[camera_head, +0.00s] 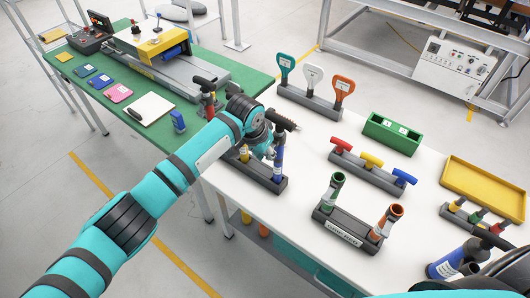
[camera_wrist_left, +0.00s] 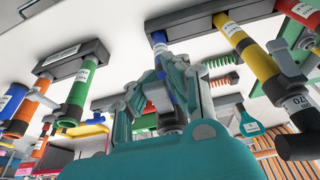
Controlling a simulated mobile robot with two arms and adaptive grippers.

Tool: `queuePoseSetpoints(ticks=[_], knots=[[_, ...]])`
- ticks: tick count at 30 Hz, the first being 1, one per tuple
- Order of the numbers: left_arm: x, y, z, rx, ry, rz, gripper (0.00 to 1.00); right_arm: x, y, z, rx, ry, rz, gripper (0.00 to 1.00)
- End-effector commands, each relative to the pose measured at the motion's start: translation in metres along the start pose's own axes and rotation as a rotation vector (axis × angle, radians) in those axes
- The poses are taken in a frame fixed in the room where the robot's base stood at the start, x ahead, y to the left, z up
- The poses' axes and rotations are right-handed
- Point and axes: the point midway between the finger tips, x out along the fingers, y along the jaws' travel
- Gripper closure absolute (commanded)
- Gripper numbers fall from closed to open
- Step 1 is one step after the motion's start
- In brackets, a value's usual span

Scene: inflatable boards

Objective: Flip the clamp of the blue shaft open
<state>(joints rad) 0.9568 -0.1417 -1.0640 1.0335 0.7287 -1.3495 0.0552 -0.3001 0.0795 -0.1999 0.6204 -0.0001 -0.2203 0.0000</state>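The blue shaft (camera_head: 279,162) stands upright in a dark rack (camera_head: 258,177) on the white table. A yellow shaft (camera_head: 244,154) stands in the same rack, to its left. My left gripper (camera_head: 268,142) is at the upper part of the blue shaft. In the left wrist view, my left gripper's fingertips (camera_wrist_left: 167,72) lie on either side of the blue shaft (camera_wrist_left: 161,45), very close to it. Whether they press on it cannot be told. My right gripper does not show.
Green and orange tubes stand in a labelled rack (camera_head: 345,228) to the right. Behind are a rack of paddles (camera_head: 310,102), a green box (camera_head: 392,134) and a rack of coloured handles (camera_head: 370,175). A yellow tray (camera_head: 485,187) lies at far right. The green table (camera_head: 215,115) adjoins at left.

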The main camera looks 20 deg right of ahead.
Motion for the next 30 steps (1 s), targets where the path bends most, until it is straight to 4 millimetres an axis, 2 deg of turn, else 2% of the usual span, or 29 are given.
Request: queuePoseSetpoints(ticks=[1,7,17,20,30], knots=[[0.000,0.000,0.000,0.000,0.001,0.000,0.80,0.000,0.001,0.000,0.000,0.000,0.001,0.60],[0.000,0.000,0.000,0.000,0.001,0.000,0.56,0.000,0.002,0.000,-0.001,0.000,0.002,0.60],[-0.004,0.000,0.000,0.000,0.001,0.000,0.56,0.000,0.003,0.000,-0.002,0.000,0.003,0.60],[-0.016,-0.001,-0.001,0.000,0.002,0.000,0.56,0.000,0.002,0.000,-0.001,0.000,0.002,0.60],[-0.087,-0.001,-0.001,0.000,0.004,-0.001,0.56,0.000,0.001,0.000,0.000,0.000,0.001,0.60]])
